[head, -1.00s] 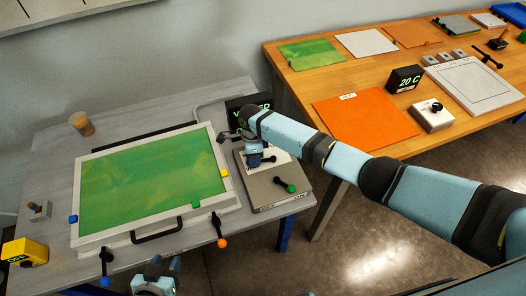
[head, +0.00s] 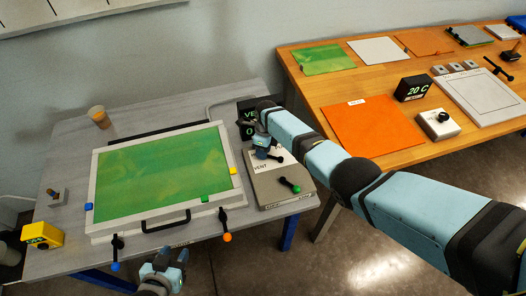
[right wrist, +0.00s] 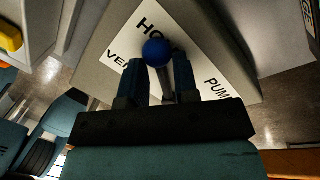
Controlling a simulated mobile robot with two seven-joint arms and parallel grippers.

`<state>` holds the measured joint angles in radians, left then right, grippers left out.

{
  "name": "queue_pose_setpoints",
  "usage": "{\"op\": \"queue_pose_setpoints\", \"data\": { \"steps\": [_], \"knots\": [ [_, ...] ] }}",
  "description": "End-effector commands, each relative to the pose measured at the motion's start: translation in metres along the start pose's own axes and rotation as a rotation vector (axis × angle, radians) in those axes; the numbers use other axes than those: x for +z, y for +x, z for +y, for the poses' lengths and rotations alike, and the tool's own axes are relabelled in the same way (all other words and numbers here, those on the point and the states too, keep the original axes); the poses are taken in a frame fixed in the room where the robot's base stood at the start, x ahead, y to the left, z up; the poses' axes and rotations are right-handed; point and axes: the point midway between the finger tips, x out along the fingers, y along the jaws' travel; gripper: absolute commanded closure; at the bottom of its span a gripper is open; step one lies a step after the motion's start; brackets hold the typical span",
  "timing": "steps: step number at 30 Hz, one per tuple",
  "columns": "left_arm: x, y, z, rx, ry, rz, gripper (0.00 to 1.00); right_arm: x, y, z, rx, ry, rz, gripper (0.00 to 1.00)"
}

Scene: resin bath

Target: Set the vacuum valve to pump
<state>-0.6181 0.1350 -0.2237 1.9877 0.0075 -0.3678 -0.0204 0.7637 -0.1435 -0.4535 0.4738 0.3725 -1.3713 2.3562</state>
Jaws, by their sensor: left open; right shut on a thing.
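The vacuum valve is a grey box (head: 283,194) with a white label plate (head: 264,166) at the right end of the grey table. In the right wrist view the plate (right wrist: 205,82) shows partly hidden words starting HO, VE and PUM. My right gripper (head: 262,150) is over the plate. Its fingers (right wrist: 160,72) are shut on the valve lever, whose blue knob (right wrist: 156,52) sticks out between them, over the end of the HO word. My left gripper (head: 168,262) is open and empty, before the table's front edge.
A framed green bath (head: 155,175) with clamps and a handle lies left of the valve. A dark display (head: 247,118), partly covered by my right arm, stands behind the valve. A yellow device (head: 43,236) and a cup (head: 100,118) are further left. A wooden table (head: 318,85) stands right.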

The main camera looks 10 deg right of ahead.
Motion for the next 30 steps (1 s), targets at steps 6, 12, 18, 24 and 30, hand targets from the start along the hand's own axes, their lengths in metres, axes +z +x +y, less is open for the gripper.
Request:
{"op": "queue_pose_setpoints", "data": {
  "steps": [6,12,18,24,30],
  "knots": [
    [-0.001,-0.001,0.001,0.001,-0.001,0.000,0.57,0.001,-0.003,-0.003,-0.005,0.020,-0.007,1.00],
    [-0.001,-0.001,0.001,0.002,-0.001,0.000,0.57,0.001,-0.004,-0.004,-0.006,0.020,-0.008,1.00],
    [-0.001,-0.001,0.001,0.002,-0.001,0.000,0.57,0.001,-0.004,-0.004,-0.006,0.020,-0.007,0.62],
    [-0.001,-0.001,0.001,0.002,-0.001,0.000,0.57,0.000,-0.003,-0.003,-0.004,0.020,-0.006,0.62],
    [-0.005,-0.004,0.001,0.001,-0.001,0.000,0.57,0.001,-0.017,-0.003,-0.004,0.019,-0.007,0.62]
  ]
}}
